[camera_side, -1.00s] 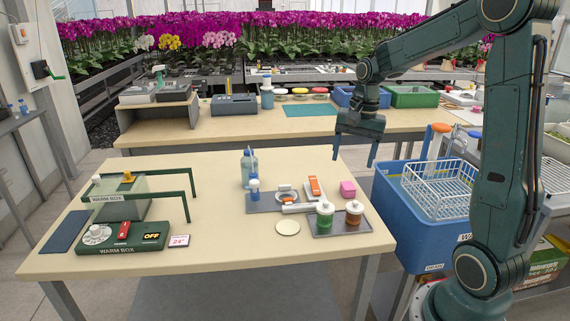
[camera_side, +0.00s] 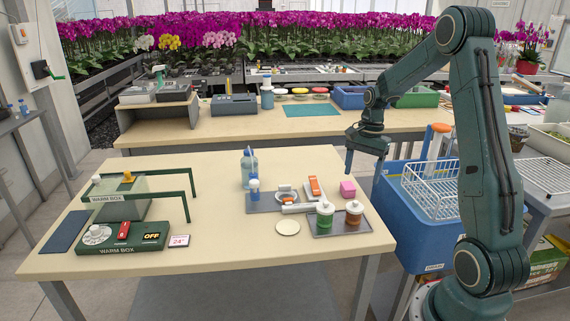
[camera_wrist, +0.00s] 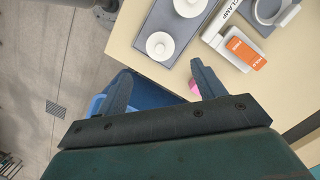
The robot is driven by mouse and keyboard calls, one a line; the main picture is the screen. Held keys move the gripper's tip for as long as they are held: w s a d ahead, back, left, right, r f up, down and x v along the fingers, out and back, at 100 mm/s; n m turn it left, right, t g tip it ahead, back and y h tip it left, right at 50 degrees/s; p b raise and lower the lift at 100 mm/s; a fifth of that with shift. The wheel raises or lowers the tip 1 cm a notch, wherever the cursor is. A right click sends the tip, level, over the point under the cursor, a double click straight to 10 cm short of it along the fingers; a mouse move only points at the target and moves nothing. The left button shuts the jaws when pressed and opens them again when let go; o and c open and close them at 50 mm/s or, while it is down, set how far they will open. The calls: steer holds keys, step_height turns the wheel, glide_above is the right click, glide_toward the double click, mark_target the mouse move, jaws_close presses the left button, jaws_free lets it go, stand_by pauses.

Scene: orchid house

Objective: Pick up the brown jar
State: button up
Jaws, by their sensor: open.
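The brown jar (camera_side: 353,213) has a white lid and stands upright on a grey tray (camera_side: 322,233) at the right front of the wooden table. The green jar (camera_side: 325,215) with a white lid stands just left of it on the same tray. In the wrist view two white lids show from above, a nearer one (camera_wrist: 160,46) and one at the top edge (camera_wrist: 189,7); the jar bodies are hidden beneath them. My gripper (camera_side: 366,164) is open and empty, above and behind the brown jar, over the table's right edge. Its fingers (camera_wrist: 158,88) are apart in the wrist view.
A pink block (camera_side: 348,189) lies behind the brown jar. An orange-labelled clamp (camera_side: 314,187) lies left of the block. A cream disc (camera_side: 288,227) lies left of the tray. A blue bin (camera_side: 403,222) with a white rack (camera_side: 440,190) stands right of the table.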

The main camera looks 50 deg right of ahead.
mark_target(356, 201)
steer(key=shift+a+f, duration=0.2)
steer(key=shift+f, duration=1)
steer(key=shift+a+f, duration=0.15)
steer(key=shift+f, duration=1)
steer(key=shift+a+f, duration=0.2)
steer(key=shift+f, duration=1)
steer(key=shift+a+f, duration=0.25)
steer(key=shift+f, duration=1)
steer(key=shift+a+f, duration=0.2)
steer(key=shift+f, duration=1.05)
steer(key=c, duration=1)
steer(key=shift+r, duration=0.1)
step_height(356, 201, up, 20)
steer(key=shift+f, duration=0.1)
